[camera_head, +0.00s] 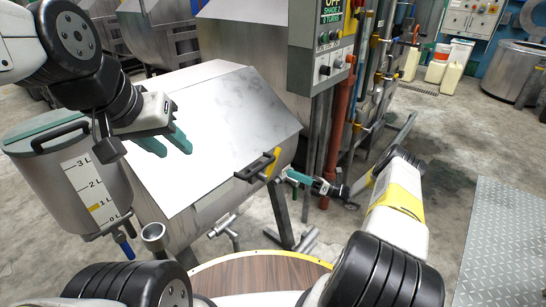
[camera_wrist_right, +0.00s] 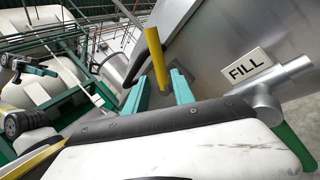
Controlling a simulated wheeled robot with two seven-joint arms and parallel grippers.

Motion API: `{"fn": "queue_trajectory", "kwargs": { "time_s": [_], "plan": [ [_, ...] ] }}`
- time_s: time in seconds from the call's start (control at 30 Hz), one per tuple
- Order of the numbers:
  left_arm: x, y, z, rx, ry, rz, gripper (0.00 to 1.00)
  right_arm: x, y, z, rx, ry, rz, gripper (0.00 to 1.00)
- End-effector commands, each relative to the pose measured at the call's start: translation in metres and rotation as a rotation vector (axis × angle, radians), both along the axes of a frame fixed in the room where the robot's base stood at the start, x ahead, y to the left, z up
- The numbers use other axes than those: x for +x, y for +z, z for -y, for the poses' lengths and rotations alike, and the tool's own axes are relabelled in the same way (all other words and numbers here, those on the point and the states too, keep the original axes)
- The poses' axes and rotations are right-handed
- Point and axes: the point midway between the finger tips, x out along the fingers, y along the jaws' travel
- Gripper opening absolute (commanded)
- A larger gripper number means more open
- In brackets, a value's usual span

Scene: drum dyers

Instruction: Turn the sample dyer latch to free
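The sample dyer (camera_head: 215,120) is a grey metal drum in the middle of the head view. A yellow latch lever (camera_head: 272,164) is at its right end, beside a black handle (camera_head: 255,166). In the right wrist view the yellow lever (camera_wrist_right: 156,58) stands nearly upright, slightly tilted, against a grey plate on the metal. My right gripper (camera_head: 290,176) is at the latch. Its teal fingers (camera_wrist_right: 158,93) are apart, with the lever's lower part between them and gaps visible; contact is unclear. My left gripper (camera_head: 178,141) is open and empty above the dyer's left side.
A measuring vessel (camera_head: 70,170) with a litre scale stands at left, near a small metal cup (camera_head: 153,236). A control box (camera_head: 322,45) reads OFF, SHADE 2, 0 TURNS. A FILL label (camera_wrist_right: 246,65) sits near a pipe. Pipes rise behind my right gripper; floor at right is open.

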Motion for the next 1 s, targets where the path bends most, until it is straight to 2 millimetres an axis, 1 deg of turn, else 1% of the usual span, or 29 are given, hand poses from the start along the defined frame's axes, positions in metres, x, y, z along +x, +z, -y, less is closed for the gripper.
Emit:
{"fn": "queue_trajectory", "kwargs": {
  "time_s": [0.2,0.4,0.53,0.77,0.8,0.93,0.97,1.0],
  "plan": [
    [0.0,0.0,0.0,0.0,0.0,0.0,0.36,0.009,0.013,-0.033,-0.002,0.004,0.001,0.3],
    [0.0,0.0,0.0,0.0,0.0,0.0,0.36,0.016,0.021,-0.056,-0.003,0.003,0.002,0.3],
    [0.0,0.0,0.0,0.0,0.0,0.0,0.36,0.019,0.023,-0.063,-0.004,0.002,0.002,0.3],
    [0.0,0.0,0.0,0.0,0.0,0.0,0.36,0.019,0.024,-0.064,-0.003,0.002,0.002,0.3],
    [0.0,0.0,0.0,0.0,0.0,0.0,0.36,0.019,0.024,-0.064,-0.004,0.002,0.002,0.28],
    [0.0,0.0,0.0,0.0,0.0,0.0,0.36,0.019,0.024,-0.064,-0.004,0.002,0.002,0.03],
    [0.0,0.0,0.0,0.0,0.0,0.0,0.36,0.019,0.024,-0.064,-0.004,0.002,0.002,0.0],
    [0.0,0.0,0.0,0.0,0.0,0.0,0.36,0.019,0.024,-0.064,-0.004,0.002,0.002,0.0]
  ]
}}
